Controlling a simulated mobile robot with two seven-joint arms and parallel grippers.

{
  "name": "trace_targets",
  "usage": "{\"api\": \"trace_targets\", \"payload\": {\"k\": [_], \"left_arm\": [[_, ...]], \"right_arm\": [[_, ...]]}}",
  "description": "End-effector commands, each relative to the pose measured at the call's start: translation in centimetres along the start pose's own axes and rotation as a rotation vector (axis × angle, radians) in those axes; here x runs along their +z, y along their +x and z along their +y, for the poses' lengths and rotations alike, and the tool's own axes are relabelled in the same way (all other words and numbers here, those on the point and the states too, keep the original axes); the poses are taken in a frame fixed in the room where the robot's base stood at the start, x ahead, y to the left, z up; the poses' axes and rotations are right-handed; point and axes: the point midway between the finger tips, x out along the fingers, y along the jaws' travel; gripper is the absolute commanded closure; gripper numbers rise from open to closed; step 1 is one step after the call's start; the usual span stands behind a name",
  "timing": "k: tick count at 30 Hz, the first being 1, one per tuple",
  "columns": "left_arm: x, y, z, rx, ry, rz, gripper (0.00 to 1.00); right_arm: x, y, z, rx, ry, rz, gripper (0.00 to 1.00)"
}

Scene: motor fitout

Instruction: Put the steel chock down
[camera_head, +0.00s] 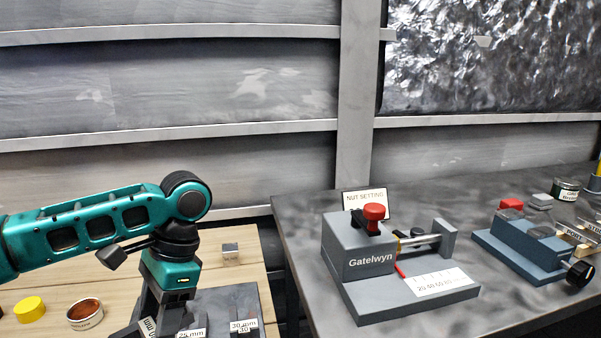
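My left gripper (165,305) points down over a dark grey rack (246,297) at the lower edge of the picture. Its fingertips are low in the frame and partly hidden, so I cannot tell whether they are apart or closed on something. A tilted white label (148,328) shows beside the fingers; what carries it is unclear. A small grey metal-looking block (230,256) stands on the wooden bench behind the rack, apart from the gripper. I cannot tell whether this block is the steel chock. My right gripper is out of view.
The rack has labels reading 25 mm and 30 mm. A yellow disc (30,309) and a round tin (85,314) are on the wooden bench (255,262) at left. The grey Gatelwyn fixture (358,262) and a blue fixture (520,251) stand on the dark table (310,220), right of a gap.

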Motion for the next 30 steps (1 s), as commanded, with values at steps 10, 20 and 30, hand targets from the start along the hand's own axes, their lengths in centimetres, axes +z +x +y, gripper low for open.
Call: {"api": "trace_targets", "payload": {"k": [10,20,30], "left_arm": [[-0.3,1.2,2.2,0.235,-0.563,0.001,0.92],[-0.6,1.7,3.1,0.311,-0.744,0.002,0.92],[-0.5,1.7,3.1,0.31,-0.747,0.003,0.92]], "right_arm": [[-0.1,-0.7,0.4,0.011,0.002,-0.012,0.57],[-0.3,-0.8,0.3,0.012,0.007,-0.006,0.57],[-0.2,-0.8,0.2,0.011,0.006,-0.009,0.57]]}}
